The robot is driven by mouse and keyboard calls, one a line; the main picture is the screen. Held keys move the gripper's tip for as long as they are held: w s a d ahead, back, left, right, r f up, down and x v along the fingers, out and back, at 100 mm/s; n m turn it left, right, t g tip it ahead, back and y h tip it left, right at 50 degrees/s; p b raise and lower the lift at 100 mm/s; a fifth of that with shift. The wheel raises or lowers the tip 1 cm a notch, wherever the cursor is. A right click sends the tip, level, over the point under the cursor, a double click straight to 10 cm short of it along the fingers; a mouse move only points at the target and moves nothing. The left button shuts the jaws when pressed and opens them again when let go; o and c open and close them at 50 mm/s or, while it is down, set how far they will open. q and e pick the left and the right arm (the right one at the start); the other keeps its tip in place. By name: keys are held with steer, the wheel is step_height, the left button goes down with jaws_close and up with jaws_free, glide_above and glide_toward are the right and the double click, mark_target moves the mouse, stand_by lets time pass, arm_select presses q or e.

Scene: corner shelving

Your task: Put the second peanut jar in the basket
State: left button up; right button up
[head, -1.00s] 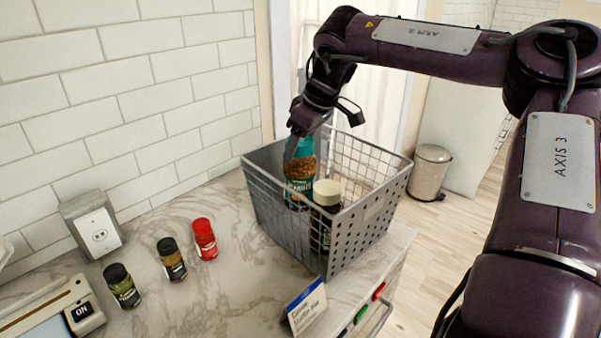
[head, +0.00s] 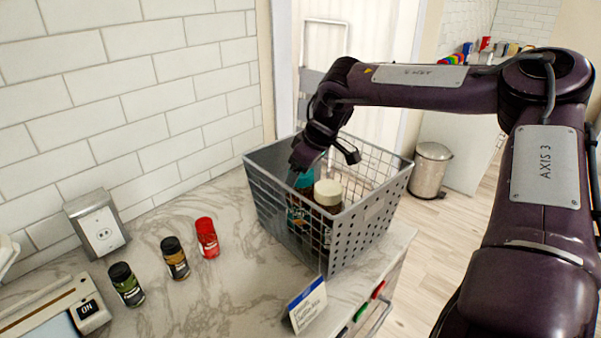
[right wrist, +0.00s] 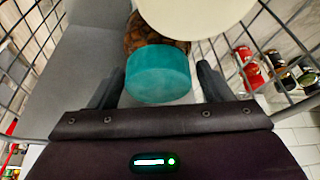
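The wire basket (head: 378,206) is grey and stands on the marble counter at its right end. The peanut jar with a teal lid (head: 302,180) is upright inside it, partly hidden by the basket wall. My right gripper (head: 308,166) reaches down into the basket from above. My left gripper is out of view.
Three small spice jars, red (head: 207,238), brown (head: 174,258) and dark green (head: 126,284), stand on the counter left of the basket. A price sign (head: 307,304) stands at the counter's front edge. A bin (head: 430,170) is on the floor.

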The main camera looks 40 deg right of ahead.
steer(key=shift+o, duration=0.6)
steer(key=shift+r, duration=0.1)
steer(key=shift+r, duration=0.25)
steer(key=b+v, duration=0.1)
steer(key=v, duration=1)
steer(key=shift+r, duration=0.2)
steer(key=shift+s, duration=0.15)
